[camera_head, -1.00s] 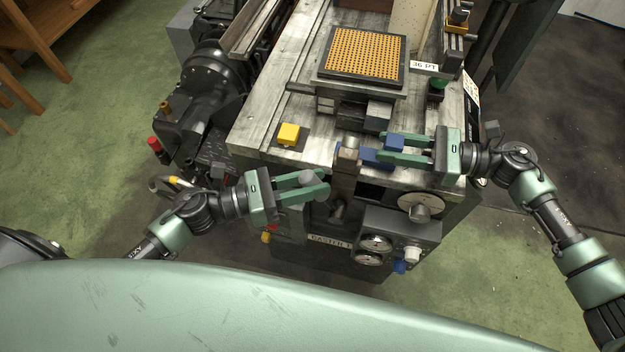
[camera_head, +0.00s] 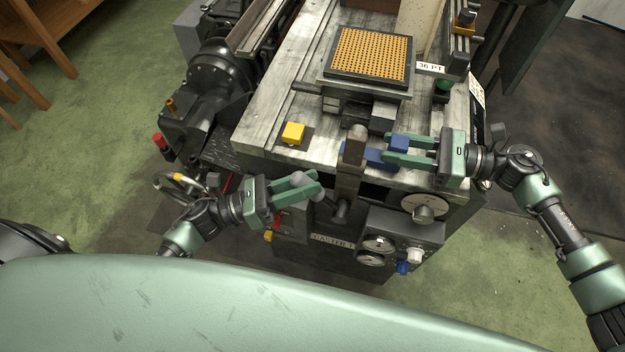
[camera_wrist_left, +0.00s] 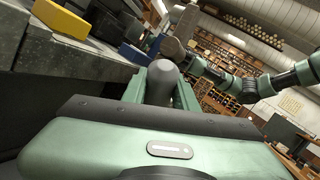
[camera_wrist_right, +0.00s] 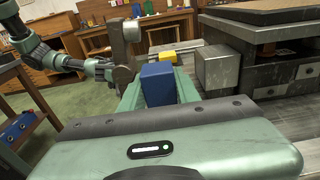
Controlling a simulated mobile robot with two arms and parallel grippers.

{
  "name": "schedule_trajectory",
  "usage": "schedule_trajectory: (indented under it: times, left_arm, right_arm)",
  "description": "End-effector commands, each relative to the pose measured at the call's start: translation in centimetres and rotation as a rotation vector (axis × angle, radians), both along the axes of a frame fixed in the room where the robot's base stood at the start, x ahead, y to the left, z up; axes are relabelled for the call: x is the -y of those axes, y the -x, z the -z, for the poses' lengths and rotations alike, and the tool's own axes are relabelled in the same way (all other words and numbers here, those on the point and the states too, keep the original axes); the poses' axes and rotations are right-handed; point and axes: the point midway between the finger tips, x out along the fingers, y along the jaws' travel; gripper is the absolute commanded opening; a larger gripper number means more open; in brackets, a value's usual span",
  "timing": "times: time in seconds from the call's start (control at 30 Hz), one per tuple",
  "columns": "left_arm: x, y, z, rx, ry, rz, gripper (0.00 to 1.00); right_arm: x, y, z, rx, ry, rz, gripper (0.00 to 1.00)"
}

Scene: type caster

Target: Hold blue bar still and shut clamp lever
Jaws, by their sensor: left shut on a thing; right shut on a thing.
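The blue bar (camera_head: 376,156) lies at the front edge of the machine top, with a raised blue block (camera_head: 399,141) at its right end. My right gripper (camera_head: 398,150) is shut on this block, which also shows between its fingers in the right wrist view (camera_wrist_right: 157,84). The clamp lever has a grey rounded knob (camera_head: 298,179). My left gripper (camera_head: 304,186) is shut on the knob, also seen in the left wrist view (camera_wrist_left: 160,82). An upright metal clamp post (camera_head: 350,170) stands between the two grippers, in front of the bar's left end. The lever's shaft is mostly hidden.
A yellow block (camera_head: 293,133) sits on the machine top to the left of the post. A grey metal block (camera_head: 382,118) and a tray with an orange perforated grid (camera_head: 370,55) are behind the bar. Dials and knobs (camera_head: 378,244) are on the front face below.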

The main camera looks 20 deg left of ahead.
Motion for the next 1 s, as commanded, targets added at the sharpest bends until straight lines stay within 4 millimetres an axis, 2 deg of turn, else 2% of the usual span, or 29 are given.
schedule_trajectory:
  times: [0.13, 0.43, 1.0]
  left_arm:
    - [-0.8, -0.1, 1.1, -0.007, 0.101, -0.006, 0.00]
    - [-1.8, 0.0, 2.4, -0.004, 0.241, -0.003, 0.00]
    - [-2.0, 0.0, 2.6, 0.000, 0.278, -0.004, 0.00]
  right_arm:
    - [0.0, 0.0, 0.0, 0.001, -0.001, 0.000, 0.00]
    - [0.0, 0.0, -0.1, 0.001, -0.001, 0.000, 0.00]
    - [0.0, 0.0, -0.1, 0.001, -0.001, 0.000, 0.00]
